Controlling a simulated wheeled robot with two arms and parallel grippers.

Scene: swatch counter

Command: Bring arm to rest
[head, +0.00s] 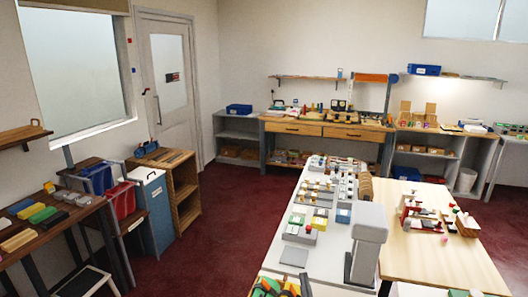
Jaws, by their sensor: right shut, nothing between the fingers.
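My right gripper (369,222) is a plain grey block shape at the lower middle right of the head view. It shows in front of the white table (322,262), near the seam with the light wood table (430,262). It is shut and empty. The view does not show clearly how far it is above the tables. My left gripper is not in view.
Small boxes, blocks and swatches cover much of the white table. A red-and-white rack (418,212) stands on the wood table. A wooden shelf unit (175,185) and a dark side table (50,222) are left. The red floor (235,215) between is clear.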

